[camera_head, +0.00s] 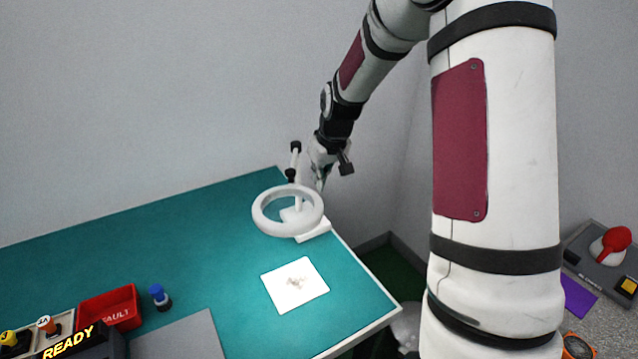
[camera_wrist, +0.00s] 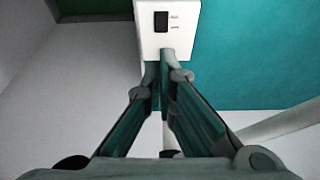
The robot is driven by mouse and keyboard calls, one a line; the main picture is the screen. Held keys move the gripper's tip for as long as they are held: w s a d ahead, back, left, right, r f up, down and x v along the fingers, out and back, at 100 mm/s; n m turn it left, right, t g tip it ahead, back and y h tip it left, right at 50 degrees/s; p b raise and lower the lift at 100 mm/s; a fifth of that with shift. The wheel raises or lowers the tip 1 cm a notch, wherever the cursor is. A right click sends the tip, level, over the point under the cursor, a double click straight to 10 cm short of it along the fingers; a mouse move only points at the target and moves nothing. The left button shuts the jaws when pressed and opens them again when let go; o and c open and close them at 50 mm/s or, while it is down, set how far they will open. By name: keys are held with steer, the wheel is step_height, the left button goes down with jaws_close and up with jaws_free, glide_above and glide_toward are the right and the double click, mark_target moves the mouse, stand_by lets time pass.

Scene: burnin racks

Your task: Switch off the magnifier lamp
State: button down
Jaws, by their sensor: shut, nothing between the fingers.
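The magnifier lamp (camera_head: 262,217) has a pale ring head on a jointed arm, near the right end of the green table. I cannot tell whether it is lit. Its white base block (camera_head: 316,232) sits at the table's right edge and also shows in the wrist view (camera_wrist: 183,43). There it carries a black rocker switch (camera_wrist: 161,21) with small labels too blurred to read. My gripper (camera_wrist: 166,64) is shut and empty, its tips over the near end of the block, just below the switch in the picture. In the head view my gripper (camera_head: 321,184) is behind the lamp.
A white square pad (camera_head: 296,285) lies on the green table (camera_head: 215,245) in front of the lamp. A red bin (camera_head: 112,308), a blue-capped bottle (camera_head: 160,297) and a grey mat (camera_head: 183,340) are at front left.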

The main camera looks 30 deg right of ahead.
steer(key=w+b, duration=0.1)
steer(key=b, duration=0.2)
steer(key=shift+w+d+b, duration=0.15)
steer(key=shift+w+b, duration=0.05)
steer(key=shift+b, duration=0.2)
steer(key=shift+s+r, duration=0.1)
steer(key=shift+r, duration=0.05)
steer(key=x, duration=1.4)
steer(key=shift+s, duration=0.4)
steer(key=shift+w+f, duration=0.2)
steer(key=shift+f, duration=0.4)
steer(key=shift+s, duration=0.2)
